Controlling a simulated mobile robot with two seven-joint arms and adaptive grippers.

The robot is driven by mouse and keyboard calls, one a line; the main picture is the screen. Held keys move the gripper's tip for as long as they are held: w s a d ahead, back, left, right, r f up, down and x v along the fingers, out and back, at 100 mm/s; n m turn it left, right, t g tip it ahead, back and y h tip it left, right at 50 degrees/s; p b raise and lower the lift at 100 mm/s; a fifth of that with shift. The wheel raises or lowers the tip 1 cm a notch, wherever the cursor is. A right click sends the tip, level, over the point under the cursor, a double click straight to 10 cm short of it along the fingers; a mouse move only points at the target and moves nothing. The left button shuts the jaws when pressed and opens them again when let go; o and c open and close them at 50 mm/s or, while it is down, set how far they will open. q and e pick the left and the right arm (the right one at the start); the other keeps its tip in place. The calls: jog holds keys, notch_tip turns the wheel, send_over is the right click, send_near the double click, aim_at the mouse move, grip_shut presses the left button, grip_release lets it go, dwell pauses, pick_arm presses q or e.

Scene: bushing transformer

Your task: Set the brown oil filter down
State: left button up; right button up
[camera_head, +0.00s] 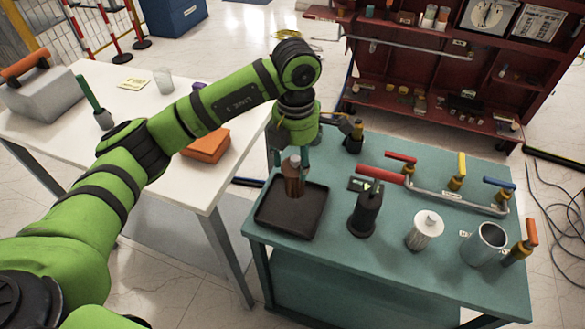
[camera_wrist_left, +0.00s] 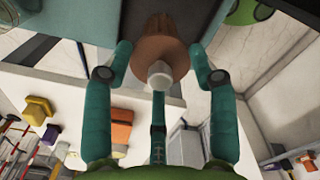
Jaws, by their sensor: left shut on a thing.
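The brown oil filter (camera_head: 293,178) has a pale cap and looks upright over the black tray (camera_head: 268,217) on the teal table. My left gripper (camera_head: 294,158) comes down from above and is shut on the filter. In the left wrist view the brown filter (camera_wrist_left: 165,35) and its whitish cap (camera_wrist_left: 159,75) lie between the teal fingers of the left gripper (camera_wrist_left: 160,62). I cannot tell whether its base touches the tray. My right gripper is not in view.
The teal table (camera_head: 320,262) also holds a black bottle (camera_head: 366,210), a white canister (camera_head: 425,230), a metal cup (camera_head: 484,244) and a pipe with coloured valve handles (camera_head: 445,197). A white table (camera_head: 55,128) with an orange box (camera_head: 206,146) stands left.

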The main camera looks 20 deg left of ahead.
aim_at(293, 169)
pick_arm(q)
jog(key=shift+s+a+f, duration=0.2)
jog(key=shift+s+f, duration=0.1)
jog(key=shift+s, duration=0.2)
notch_tip(293, 169, down, 3)
jog(key=shift+w+d+f+p, duration=0.1)
jog(key=shift+f+p, duration=0.1)
jog(key=shift+p, duration=0.8)
jog(key=shift+f, duration=0.25)
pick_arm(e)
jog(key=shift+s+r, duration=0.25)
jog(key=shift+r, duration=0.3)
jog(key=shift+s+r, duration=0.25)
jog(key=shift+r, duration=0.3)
pick_arm(q)
jog(key=shift+f, duration=0.1)
jog(key=o, duration=1.7)
jog(key=shift+c, duration=0.2)
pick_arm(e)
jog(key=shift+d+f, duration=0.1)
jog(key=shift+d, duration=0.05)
